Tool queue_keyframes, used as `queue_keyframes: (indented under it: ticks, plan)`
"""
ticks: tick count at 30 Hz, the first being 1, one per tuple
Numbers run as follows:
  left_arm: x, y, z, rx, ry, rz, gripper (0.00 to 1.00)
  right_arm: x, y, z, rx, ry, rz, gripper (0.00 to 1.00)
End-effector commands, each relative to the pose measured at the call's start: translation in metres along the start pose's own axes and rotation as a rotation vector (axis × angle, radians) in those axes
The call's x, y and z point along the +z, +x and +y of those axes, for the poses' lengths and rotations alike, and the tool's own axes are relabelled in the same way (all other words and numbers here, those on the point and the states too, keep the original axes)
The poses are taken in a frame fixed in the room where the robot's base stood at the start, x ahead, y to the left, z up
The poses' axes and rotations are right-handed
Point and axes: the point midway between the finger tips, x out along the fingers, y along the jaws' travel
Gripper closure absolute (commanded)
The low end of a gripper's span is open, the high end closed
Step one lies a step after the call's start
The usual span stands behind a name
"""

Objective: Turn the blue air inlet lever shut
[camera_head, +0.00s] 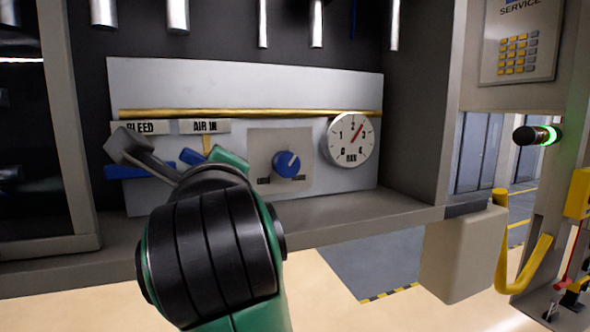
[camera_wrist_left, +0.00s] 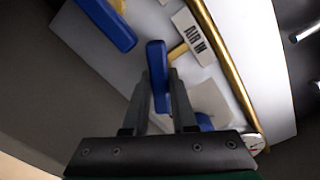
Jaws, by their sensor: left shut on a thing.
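The blue air inlet lever (camera_wrist_left: 157,68) hangs on a short brass stem beside the AIR IN label (camera_wrist_left: 195,37). My left gripper (camera_wrist_left: 161,80) is shut on this lever, one finger on each side of it, in the left wrist view. In the head view, only a small blue end of the lever (camera_head: 192,157) shows below the AIR IN label (camera_head: 205,126). My own arm hides the rest of it and most of the grip. The visible end looks tilted, but its exact angle is hard to tell. My right gripper is not in view.
A second blue lever (camera_head: 127,172) lies roughly level under the BLEED label (camera_head: 140,128), close to the left. A brass pipe (camera_head: 270,113) crosses the panel. A blue knob (camera_head: 286,164) and a round gauge (camera_head: 350,139) are to the right. A ledge (camera_head: 340,209) runs below.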

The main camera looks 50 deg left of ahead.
Motion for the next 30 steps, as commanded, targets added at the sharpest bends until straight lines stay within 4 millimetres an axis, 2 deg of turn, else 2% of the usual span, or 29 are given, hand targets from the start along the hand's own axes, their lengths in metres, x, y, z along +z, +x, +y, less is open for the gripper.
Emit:
queue_keyframes:
  ticks: [15, 22, 30]
  plan:
    - [0.0020, -0.0006, -0.0038, -0.003, -0.435, -0.002, 1.00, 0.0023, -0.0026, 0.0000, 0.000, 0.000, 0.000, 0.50]
    - [0.0026, -0.0007, -0.0046, -0.003, -0.540, -0.002, 1.00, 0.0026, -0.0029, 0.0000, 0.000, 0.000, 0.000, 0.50]
    - [0.0029, -0.0006, -0.0049, -0.003, -0.583, -0.002, 1.00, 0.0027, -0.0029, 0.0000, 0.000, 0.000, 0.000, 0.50]
